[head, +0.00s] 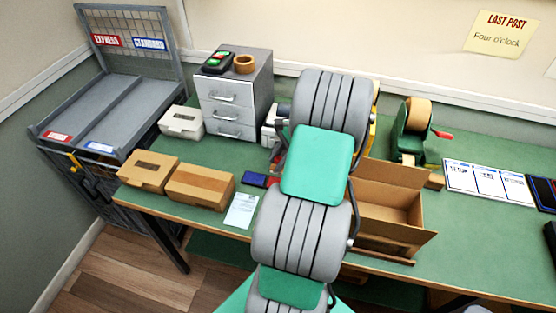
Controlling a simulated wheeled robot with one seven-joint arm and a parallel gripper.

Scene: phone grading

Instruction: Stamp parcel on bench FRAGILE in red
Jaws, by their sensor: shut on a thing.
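A closed brown cardboard parcel (200,186) sits near the front edge of the green bench (480,240), with a paler band along its top. I see no red mark on it. A second brown box (148,170) with a dark patch on top stands to its left. A small dark blue pad (255,180) lies right of the parcel, with a bit of red beside it, partly behind my arm. No stamp can be made out. My arm crosses the middle of the view and hides its own end, so my gripper and anything in it are out of sight.
An open cardboard box (385,205) and a tape dispenser (412,130) stand right of my arm. A drawer unit (233,95) and a white box (182,122) are behind the parcel. A grey sorting rack (110,105) stands at left.

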